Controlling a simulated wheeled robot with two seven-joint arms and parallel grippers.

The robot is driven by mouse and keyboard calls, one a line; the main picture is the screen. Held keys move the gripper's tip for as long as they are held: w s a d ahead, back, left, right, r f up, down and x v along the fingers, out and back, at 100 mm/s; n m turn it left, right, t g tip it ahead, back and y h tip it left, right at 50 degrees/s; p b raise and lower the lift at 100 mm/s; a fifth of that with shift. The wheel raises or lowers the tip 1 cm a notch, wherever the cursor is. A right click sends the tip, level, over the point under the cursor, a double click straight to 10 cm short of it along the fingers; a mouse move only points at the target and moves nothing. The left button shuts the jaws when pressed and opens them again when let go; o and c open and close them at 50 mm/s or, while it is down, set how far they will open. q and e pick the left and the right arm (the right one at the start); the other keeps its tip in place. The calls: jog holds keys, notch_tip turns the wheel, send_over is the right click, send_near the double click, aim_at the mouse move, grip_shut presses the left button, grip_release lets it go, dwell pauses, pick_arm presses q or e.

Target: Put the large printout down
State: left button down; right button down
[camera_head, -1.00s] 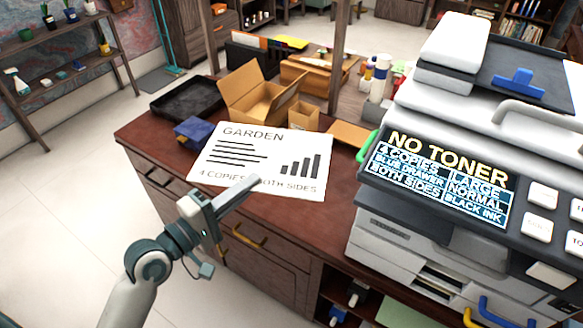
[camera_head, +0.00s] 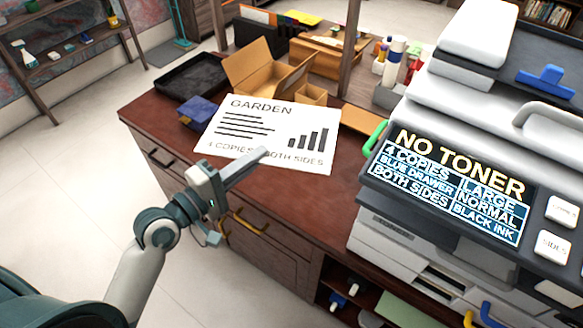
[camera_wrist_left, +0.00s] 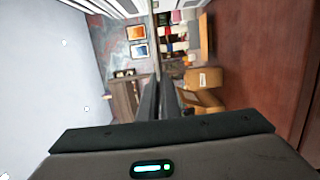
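The large printout (camera_head: 245,145) is a white sheet with "GARDEN", text lines and a bar chart. My left gripper (camera_head: 263,154) is shut on its near edge, one finger over the sheet. The sheet looks flat and level, above the brown desk top (camera_head: 335,205); the gap is hard to judge. In the left wrist view the two fingers (camera_wrist_left: 165,100) are close together. The sheet's printed face does not show there, which fits a sheet seen edge-on. My right gripper is not in view.
The printer (camera_head: 450,190) fills the right side; its screen reads "NO TONER". Behind the printout are an open cardboard box (camera_head: 262,72), a black tray (camera_head: 190,75) and a small blue object (camera_head: 197,112). Bare desk shows between the printout and the printer.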

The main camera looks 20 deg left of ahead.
aim_at(270, 144)
pick_arm(q)
jog(key=shift+m+g, duration=0.3)
jog(key=shift+g, duration=0.6)
jog(key=w+p, duration=0.1)
jog(key=p, duration=0.1)
jog(key=w+d+p, duration=0.1)
jog(key=w+p, duration=0.1)
jog(key=w+f+p, duration=0.1)
jog(key=w+p, duration=0.1)
jog(key=shift+w+d+p, duration=0.2)
jog(key=shift+d+p, duration=0.1)
jog(key=shift+d, duration=0.05)
jog(key=w+f+m+g+p, duration=0.1)
jog(key=w+f+g+p, duration=0.2)
jog(key=w+f+p, duration=0.2)
jog(key=w+p, duration=0.1)
jog(key=p, duration=0.2)
jog(key=shift+w+f, duration=0.15)
jog(key=shift+f, duration=0.15)
jog(key=shift+f+b, duration=4.1)
jog(key=shift+f, duration=0.75)
